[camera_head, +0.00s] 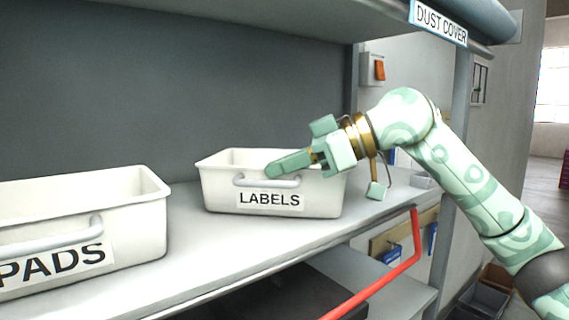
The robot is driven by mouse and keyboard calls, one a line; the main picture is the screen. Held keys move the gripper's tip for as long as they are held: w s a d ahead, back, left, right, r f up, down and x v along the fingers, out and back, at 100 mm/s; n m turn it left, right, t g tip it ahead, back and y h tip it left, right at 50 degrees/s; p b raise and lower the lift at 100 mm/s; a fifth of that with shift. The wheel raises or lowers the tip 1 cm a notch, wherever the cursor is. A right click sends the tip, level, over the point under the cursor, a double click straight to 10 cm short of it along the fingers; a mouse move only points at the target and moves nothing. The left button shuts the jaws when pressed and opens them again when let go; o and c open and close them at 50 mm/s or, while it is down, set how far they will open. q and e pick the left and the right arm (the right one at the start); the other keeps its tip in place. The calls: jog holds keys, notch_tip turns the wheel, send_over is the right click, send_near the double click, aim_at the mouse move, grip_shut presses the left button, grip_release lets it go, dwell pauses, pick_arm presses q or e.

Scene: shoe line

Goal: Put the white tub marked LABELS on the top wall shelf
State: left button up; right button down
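The white tub marked LABELS (325,199) stands upright on the grey shelf board (225,243), its bar handle and label facing me. My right gripper (288,164) comes in from the right, over the tub's front rim and just above its handle. A pale green finger points left across the tub's opening. I cannot tell whether it touches the tub or how far apart the fingers are. The gripper hides part of the tub's rim and inside. My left gripper is out of view.
A white tub marked PADS (140,235) stands to the left on the same board. An overhead panel (270,10) with a DUST COVER sign (438,22) spans above. A red bar (385,275) juts out below right. A post (459,110) stands behind my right arm.

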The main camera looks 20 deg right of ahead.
jog(key=c, duration=1.7)
grip_release()
jog(key=shift+f, duration=0.1)
jog(key=shift+o, duration=0.3)
jog(key=shift+w, duration=0.15)
jog(key=b+v, duration=0.2)
jog(key=v, duration=1)
jog(key=shift+r+b, duration=0.3)
jog(key=shift+b, duration=0.1)
